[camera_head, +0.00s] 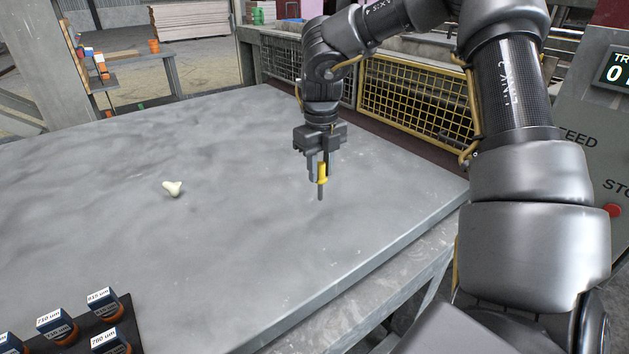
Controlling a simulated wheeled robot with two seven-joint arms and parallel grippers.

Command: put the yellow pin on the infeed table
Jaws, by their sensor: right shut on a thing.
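The yellow pin (321,174) is held upright in my right gripper (318,168), which points down and is shut on it. Its grey lower end hangs below the yellow part, over the right part of the grey infeed table (230,250). I cannot tell whether the tip touches the tabletop. The table surface beneath and around it is bare. My left gripper is not in view.
A small cream-coloured lump (172,188) lies on the table at left of middle. A black holder with several blue-and-orange labelled blocks (56,325) is at the front left. A yellow mesh guard (415,100) stands behind the table. A control panel (590,150) is at right.

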